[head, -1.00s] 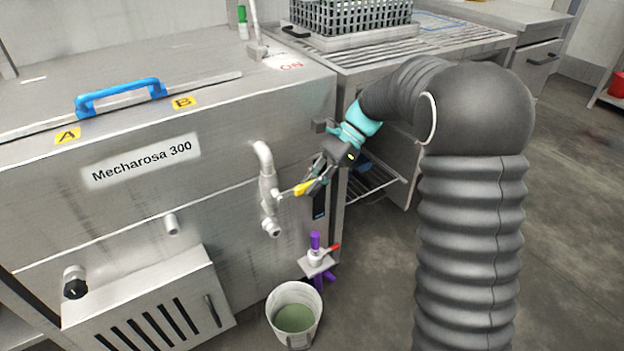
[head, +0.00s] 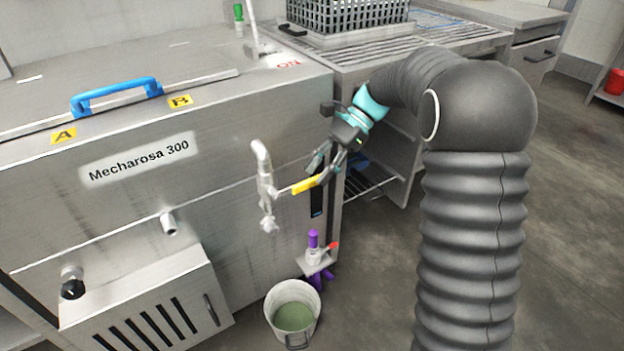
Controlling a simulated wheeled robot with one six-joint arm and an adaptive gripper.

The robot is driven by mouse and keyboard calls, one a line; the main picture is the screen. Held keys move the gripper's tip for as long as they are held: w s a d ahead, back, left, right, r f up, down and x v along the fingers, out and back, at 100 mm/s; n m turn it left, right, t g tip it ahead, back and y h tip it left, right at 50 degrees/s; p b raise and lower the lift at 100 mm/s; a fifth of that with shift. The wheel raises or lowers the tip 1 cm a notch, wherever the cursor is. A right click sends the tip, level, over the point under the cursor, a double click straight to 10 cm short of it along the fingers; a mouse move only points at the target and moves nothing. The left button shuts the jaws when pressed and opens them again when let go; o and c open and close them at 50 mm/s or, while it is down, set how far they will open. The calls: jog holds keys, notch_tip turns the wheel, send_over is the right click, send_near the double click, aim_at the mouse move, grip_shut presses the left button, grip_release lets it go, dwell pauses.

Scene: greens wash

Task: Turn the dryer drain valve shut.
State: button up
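A grey pipe valve (head: 266,190) with a yellow lever (head: 304,185) is mounted on the front of the steel machine marked "Mecharosa 300". The lever points right and slightly up from the valve body, and its outlet faces down. My gripper (head: 320,172) is at the lever's right end, coming from the upper right. Its dark fingers look spread apart, one above the lever and one by its tip. I cannot tell whether they touch it. Nothing is held.
A bucket of greenish water (head: 294,313) stands on the floor below. A black knob (head: 73,288) is at lower left. A steel drainboard with a grey crate (head: 350,22) is behind.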

jog(key=v, duration=0.8)
jog(key=shift+w, duration=0.15)
jog(key=s+d+f+n+t+h, duration=0.3)
jog(key=s+d+f+n, duration=0.15)
jog(key=f, duration=0.35)
jog(key=s+d+r+n+t+h, duration=0.1)
jog(key=s+d+r+n+t, duration=0.1)
jog(key=s, duration=0.6)
jog(key=s+d+r+n+t+h, duration=0.1)
jog(key=s+r+n+t+h, duration=0.1)
jog(key=s, duration=0.6)
jog(key=s+d+r+n+t+h, duration=0.1)
jog(key=s+d+r+n+t, duration=0.1)
jog(key=s, duration=0.6)
jog(key=shift+s+d+r+n+t+h, duration=0.3)
jog(key=shift+s+n+t+h, duration=0.1)
jog(key=shift+t, duration=0.5)
